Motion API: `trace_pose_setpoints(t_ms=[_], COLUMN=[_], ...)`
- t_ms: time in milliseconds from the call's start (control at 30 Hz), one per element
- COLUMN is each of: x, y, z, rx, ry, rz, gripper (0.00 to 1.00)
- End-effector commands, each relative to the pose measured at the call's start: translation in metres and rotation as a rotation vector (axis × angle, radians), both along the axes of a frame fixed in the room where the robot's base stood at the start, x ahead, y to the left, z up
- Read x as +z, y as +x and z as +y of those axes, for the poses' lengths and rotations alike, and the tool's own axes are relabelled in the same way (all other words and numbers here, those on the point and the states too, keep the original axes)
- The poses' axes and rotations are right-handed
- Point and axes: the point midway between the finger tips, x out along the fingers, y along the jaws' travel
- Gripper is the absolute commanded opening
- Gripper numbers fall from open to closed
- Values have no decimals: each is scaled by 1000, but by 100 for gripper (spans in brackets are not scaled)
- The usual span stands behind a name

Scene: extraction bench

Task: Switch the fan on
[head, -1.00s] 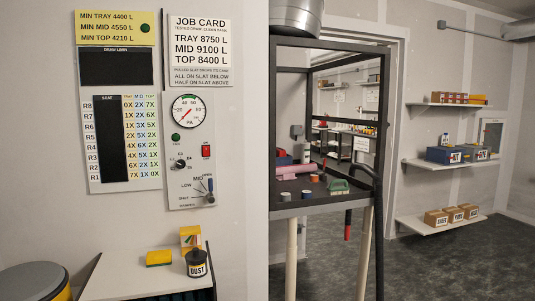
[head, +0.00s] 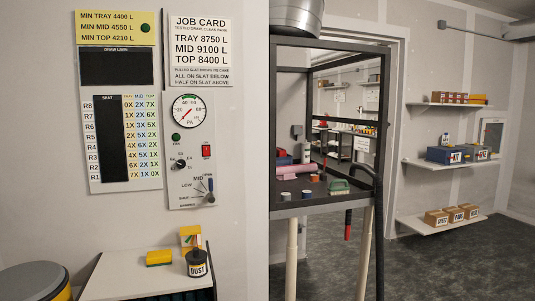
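The fan control panel (head: 174,200) hangs on the wall left of the middle in the head view. It carries a round PA gauge (head: 187,111) at the top, a green round lamp or button (head: 176,137), a red rocker switch (head: 207,151), a black rotary knob (head: 181,164) and a lever (head: 210,190) beside the marks LOW and MID. The red switch is too small to tell which side is pressed. A round metal duct (head: 297,17) shows at the top. My gripper is not in this view.
A small white table (head: 125,278) below the panel holds a yellow sponge (head: 159,258) and a black DUST jar (head: 196,263). A dark-framed enclosure (head: 320,208) stands to the right. The wall before the panel is unobstructed. Open floor (head: 430,270) lies far right.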

Motion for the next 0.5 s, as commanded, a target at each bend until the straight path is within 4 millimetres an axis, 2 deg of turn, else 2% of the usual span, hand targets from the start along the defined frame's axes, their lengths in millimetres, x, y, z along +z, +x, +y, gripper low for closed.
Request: trace_pose_setpoints(t_ms=[333, 500], x=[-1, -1], y=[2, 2], z=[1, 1], rx=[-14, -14], ry=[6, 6], rz=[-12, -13], gripper=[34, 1])
